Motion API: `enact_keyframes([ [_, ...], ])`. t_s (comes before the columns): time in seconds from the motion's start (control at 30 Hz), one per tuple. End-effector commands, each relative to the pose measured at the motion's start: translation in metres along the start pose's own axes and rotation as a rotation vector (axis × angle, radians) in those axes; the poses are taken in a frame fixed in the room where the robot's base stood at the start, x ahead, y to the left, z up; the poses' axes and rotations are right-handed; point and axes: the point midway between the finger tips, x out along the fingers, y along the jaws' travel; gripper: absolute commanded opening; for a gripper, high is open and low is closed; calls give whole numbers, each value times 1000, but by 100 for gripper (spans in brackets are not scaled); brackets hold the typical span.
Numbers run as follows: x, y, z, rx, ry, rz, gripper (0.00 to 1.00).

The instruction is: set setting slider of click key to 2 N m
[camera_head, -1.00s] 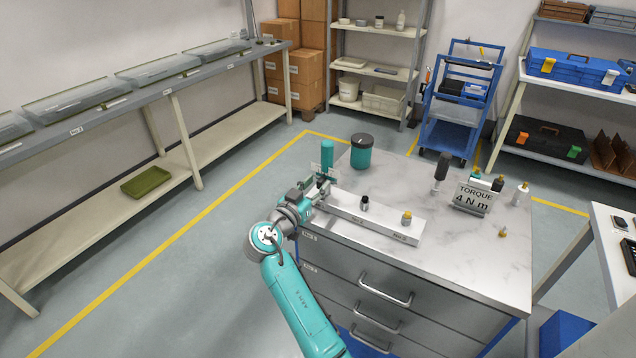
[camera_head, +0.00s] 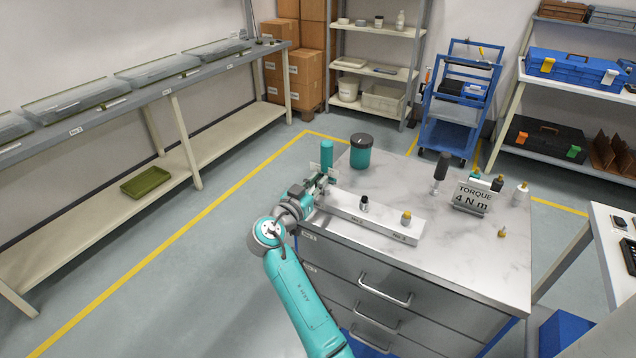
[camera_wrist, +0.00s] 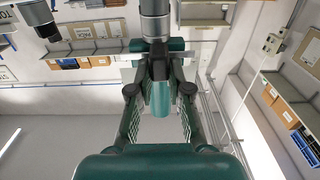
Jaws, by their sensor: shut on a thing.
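The click key (camera_head: 327,154), with a teal upper part, stands upright at the left end of the light holder block on the cabinet. My gripper (camera_head: 325,179) is at its lower part, coming from the front left, and covers much of it.
The holder block (camera_head: 385,229) carries a dark-topped piece (camera_head: 364,203) and a brass-topped piece (camera_head: 406,218). A teal canister (camera_head: 361,152) stands behind. A sign (camera_head: 473,197) at right reads "TORQUE 4 N m". The middle of the cabinet top (camera_head: 430,190) is largely clear.

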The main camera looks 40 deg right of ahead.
Motion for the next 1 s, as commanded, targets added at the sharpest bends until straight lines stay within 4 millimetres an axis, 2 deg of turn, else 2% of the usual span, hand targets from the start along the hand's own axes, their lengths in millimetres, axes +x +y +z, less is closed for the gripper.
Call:
enact_keyframes([
  [0.2,-1,-22,0,0,0,-3,0],
  [0.43,-1,-22,0,1,0,-4,0],
  [0.47,-1,-22,0,1,0,-5,23],
  [0.53,-1,-22,0,1,0,-4,40],
  [0.57,-1,-22,0,1,0,-4,44],
  [0.87,-1,-22,0,1,0,-2,44],
  [1.0,-11,-22,0,1,0,-3,44],
])
